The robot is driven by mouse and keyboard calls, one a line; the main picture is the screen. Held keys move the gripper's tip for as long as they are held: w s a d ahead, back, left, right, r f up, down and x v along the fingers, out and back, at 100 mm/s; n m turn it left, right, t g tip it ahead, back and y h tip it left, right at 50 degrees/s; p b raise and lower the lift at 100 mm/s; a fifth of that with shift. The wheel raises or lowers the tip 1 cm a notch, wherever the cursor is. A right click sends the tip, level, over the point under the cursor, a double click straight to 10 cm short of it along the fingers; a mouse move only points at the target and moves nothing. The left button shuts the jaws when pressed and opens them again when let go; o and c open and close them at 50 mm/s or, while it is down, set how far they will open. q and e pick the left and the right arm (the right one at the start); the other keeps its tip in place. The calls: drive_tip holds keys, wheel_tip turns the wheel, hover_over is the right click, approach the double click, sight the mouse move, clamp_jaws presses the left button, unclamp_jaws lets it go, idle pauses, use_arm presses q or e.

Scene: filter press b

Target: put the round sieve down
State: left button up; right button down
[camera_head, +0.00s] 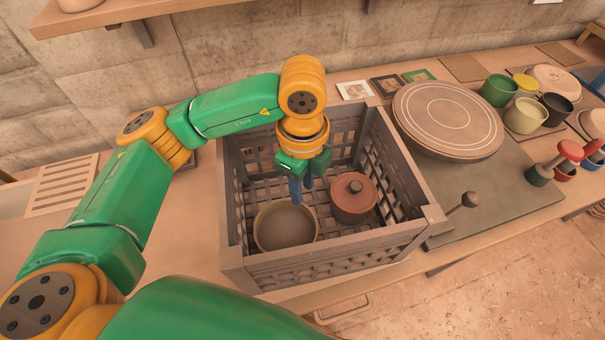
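The round sieve (285,226), a shallow tan ring with a darker inside, is in the front left part of a grey-brown slatted crate (335,262). It looks about level and low in the crate. My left gripper (302,194) reaches down into the crate from above, its blue fingers pointing down at the sieve's back right rim. The fingers are close together, and one overlaps the rim in this view. I cannot tell whether they grip the rim or are just clear of it. My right gripper is not in view.
A reddish lidded pot (354,198) stands in the crate, right of the sieve. Right of the crate are a large round disc (448,119), a dark slab (495,212), a knobbed tool (455,211) and several cups (525,115). A shelf (110,15) hangs at upper left.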

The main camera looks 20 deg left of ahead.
use_arm(q)
wheel_tip(320, 180, up, 5)
drive_tip(key=shift+f, duration=0.2)
